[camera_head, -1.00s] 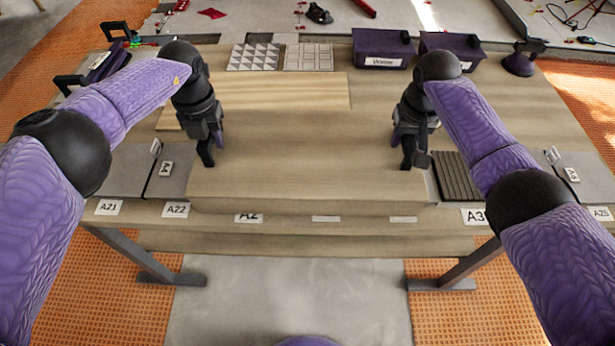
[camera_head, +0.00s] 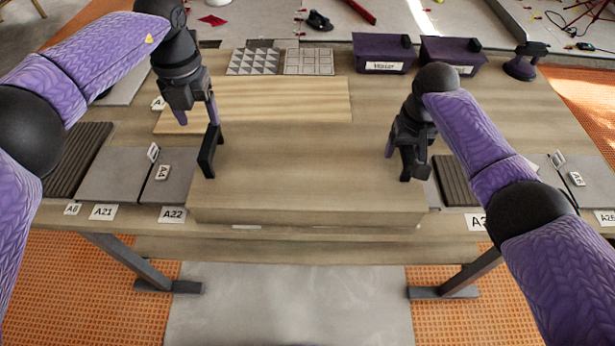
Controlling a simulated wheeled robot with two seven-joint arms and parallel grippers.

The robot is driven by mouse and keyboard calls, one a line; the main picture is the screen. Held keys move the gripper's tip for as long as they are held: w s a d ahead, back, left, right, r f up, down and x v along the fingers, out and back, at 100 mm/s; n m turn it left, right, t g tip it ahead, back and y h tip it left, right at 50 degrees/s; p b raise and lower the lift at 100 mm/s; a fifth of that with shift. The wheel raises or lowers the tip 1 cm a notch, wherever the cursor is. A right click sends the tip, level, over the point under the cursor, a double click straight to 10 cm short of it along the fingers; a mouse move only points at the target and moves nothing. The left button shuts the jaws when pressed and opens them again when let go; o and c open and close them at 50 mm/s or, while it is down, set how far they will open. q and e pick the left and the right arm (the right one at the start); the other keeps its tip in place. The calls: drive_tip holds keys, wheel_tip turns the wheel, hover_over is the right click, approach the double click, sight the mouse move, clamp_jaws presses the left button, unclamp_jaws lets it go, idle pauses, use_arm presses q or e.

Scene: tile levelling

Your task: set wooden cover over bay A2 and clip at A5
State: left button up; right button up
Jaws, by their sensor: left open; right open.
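The wooden cover (camera_head: 310,172) is a wide plain board lying at the front middle of the table, over the place where the A2 label was. Its front edge hides that label. My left gripper (camera_head: 209,152) is open at the cover's left end, just above or touching it; I cannot tell which. My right gripper (camera_head: 408,162) is open at the cover's right end, with its fingers close to the surface. No clip can be made out, and no A5 label is readable.
A paler striped board (camera_head: 270,98) lies behind the cover. Patterned tiles (camera_head: 253,62) and two purple bins (camera_head: 384,54) stand at the back. Grey tiles (camera_head: 112,174) lie left, with labels A21 (camera_head: 103,212) and A22 (camera_head: 172,215) in front. A ribbed dark tile (camera_head: 455,182) lies right.

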use_arm(q)
wheel_tip(320, 180, up, 3)
drive_tip(key=shift+f, duration=0.15)
use_arm(e)
drive_tip(key=shift+r, duration=0.35)
drive_tip(key=r, duration=0.3)
drive_tip(key=s+r, duration=0.1)
drive_tip(key=r, duration=0.7)
drive_tip(key=shift+s+r, duration=0.1)
drive_tip(key=shift+s, duration=0.1)
